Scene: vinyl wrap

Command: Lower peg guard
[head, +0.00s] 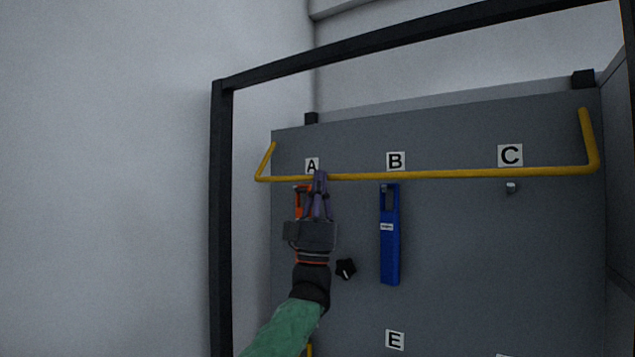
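The peg guard (450,174) is a yellow bar with bent ends, running across the grey panel (480,250) just below the labels A, B and C. My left gripper (320,178) reaches up from below to the bar, just under label A (312,165). Its fingertips overlap the bar and look close together. One finger largely covers the other, so I cannot tell whether they are clamped on the bar. My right gripper is out of view.
An orange-handled object (301,206) hangs under A, partly behind my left gripper. A blue tool (389,240) hangs under B, and a bare peg (511,188) is under C. A black knob (345,268) is beside my wrist. A dark frame (221,220) surrounds the panel.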

